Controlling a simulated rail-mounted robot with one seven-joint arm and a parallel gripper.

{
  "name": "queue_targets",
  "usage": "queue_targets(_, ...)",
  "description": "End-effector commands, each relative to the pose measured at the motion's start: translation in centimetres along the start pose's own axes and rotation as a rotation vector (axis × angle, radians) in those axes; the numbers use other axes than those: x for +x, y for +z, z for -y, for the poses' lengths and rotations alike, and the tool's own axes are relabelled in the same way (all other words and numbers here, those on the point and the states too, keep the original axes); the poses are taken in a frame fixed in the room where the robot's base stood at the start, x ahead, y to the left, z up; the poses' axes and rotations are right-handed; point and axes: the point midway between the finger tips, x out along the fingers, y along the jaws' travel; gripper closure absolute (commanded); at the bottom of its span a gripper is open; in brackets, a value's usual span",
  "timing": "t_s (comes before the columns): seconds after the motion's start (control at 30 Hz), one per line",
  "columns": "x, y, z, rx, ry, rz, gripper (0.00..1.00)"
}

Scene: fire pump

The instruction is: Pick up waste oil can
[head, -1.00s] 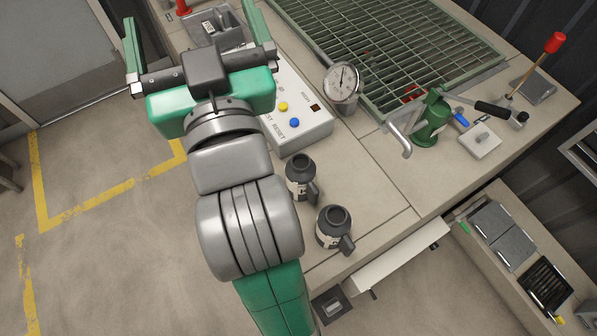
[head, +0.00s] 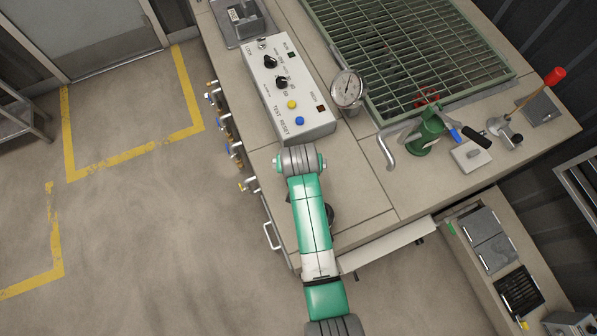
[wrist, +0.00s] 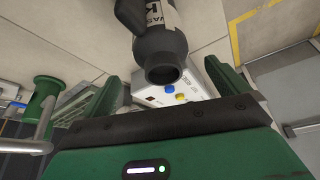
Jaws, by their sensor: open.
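A dark grey can (wrist: 160,45) with a round open mouth and a pale label, partly reading "WAS", is at the top centre of the wrist view. Its mouth faces the camera. My gripper (wrist: 160,76) is open, with one green finger on each side of the can's mouth in the picture. I cannot tell how far the can is from the fingers, and no grip on it shows. In the head view my arm hides the gripper and most of the can area. Only a dark piece of a can (head: 329,213) shows right of my arm.
A control box (head: 290,85) with knobs and buttons stands behind on the bench. A pressure gauge (head: 347,89), a green hand pump (head: 428,133) and a green grating (head: 405,50) are to its right. Valves (head: 232,150) line the bench's left edge. The bench right of my arm is clear.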

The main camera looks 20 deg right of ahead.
Motion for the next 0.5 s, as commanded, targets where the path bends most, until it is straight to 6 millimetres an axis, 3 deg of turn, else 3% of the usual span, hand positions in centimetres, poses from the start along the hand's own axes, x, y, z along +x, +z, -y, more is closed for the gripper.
queue_targets(0.2, 3.9, 0.4, 0.3, -0.001, 0.000, 0.001, 0.01)
queue_targets(0.5, 4.7, 0.4, 0.3, 0.000, 0.000, -0.001, 0.01)
